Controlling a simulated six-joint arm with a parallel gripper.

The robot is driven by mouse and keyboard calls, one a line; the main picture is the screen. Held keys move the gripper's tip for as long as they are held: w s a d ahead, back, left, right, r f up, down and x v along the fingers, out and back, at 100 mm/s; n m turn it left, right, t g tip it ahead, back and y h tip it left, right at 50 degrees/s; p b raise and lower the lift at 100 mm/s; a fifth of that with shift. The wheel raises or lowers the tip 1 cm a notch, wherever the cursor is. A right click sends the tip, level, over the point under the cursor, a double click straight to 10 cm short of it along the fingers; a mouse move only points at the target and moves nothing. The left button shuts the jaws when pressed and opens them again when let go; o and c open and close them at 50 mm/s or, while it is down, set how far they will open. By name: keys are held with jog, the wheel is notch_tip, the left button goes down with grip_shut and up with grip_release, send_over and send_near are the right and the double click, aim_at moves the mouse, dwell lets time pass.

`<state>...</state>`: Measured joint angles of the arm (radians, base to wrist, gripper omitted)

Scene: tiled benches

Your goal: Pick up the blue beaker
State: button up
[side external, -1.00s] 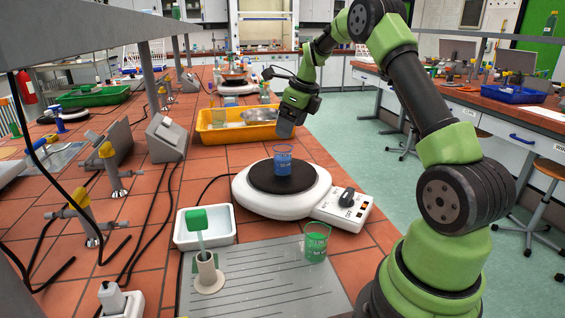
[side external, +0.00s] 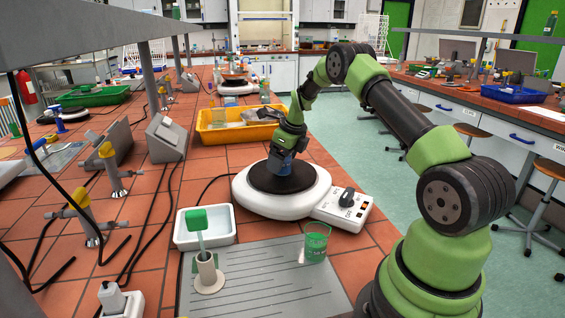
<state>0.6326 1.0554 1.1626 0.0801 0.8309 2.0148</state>
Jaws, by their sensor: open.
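The blue beaker (side external: 281,167) stands on the black plate of the white hotplate (side external: 254,205) in the side external view. My gripper (side external: 284,154) is directly at the beaker, coming from above and behind it, and covers most of its upper part. The jaws are open. Whether the fingers stand around the beaker or just in front of or behind it cannot be told at this size.
A green beaker (side external: 316,242) stands on the grey mat (side external: 262,281) in front of the hotplate. A yellow tub (side external: 212,135) lies behind the hotplate.

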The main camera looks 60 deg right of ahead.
jog(key=c, duration=1.1)
jog(key=shift+o, duration=0.2)
